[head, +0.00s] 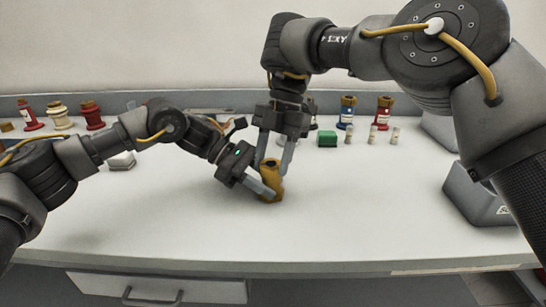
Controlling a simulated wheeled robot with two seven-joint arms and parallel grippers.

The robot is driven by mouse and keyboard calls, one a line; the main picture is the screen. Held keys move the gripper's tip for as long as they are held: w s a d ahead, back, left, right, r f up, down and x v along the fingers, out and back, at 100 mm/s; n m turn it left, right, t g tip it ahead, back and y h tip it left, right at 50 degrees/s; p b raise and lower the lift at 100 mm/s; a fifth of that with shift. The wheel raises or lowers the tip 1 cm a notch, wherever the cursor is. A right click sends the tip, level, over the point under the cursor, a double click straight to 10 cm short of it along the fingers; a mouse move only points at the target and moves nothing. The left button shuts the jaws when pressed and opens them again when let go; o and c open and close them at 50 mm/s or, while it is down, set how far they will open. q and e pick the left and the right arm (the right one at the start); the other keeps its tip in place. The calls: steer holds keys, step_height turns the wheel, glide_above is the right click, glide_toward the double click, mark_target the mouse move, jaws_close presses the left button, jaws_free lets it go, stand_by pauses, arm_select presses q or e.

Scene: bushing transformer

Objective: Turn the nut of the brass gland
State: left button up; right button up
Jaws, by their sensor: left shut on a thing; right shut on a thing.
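The brass gland (269,187) stands near the middle of the white table, and its edges are partly covered by my gripper fingers. My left gripper (268,193) comes in low from the left and is shut on the gland's lower part. My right gripper (272,163) points down from above and is shut on the upper part, where the nut is. The exact line between nut and body is too small to make out.
Red and cream bushings (60,115) stand at the back left. A grey bin (481,196) sits at the right. The front of the table (190,228) is clear.

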arm_select(q)
steer(key=shift+f, duration=0.2)
arm_select(e)
steer(key=o, duration=1)
